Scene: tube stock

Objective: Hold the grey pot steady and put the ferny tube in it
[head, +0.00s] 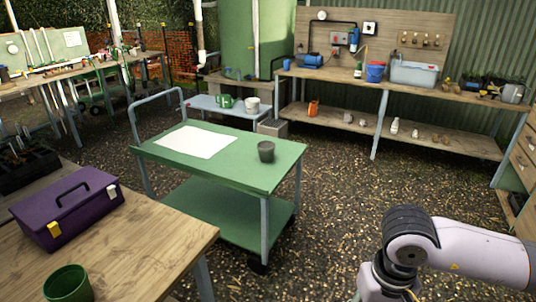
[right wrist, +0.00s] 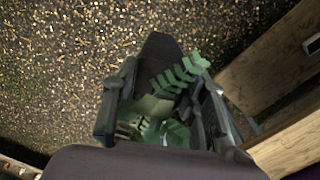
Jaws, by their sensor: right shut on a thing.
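The grey pot (head: 266,151) stands upright on the top of the green trolley (head: 235,172), near its right end. In the right wrist view my right gripper (right wrist: 162,112) is shut on the ferny tube (right wrist: 153,128), which has a green fern-like frond (right wrist: 176,77). The tube's lower part is hidden or hard to make out. In the head view my right arm is at the lower right, well apart from the pot, and the gripper is mostly below the picture edge. My left gripper is in neither view.
A white sheet (head: 192,142) lies on the trolley left of the pot. A wooden table (head: 130,245) with a purple toolbox (head: 68,208) and green pot (head: 68,284) is at the near left. A bench (head: 440,90) lines the back. Gravel floor is clear right of the trolley.

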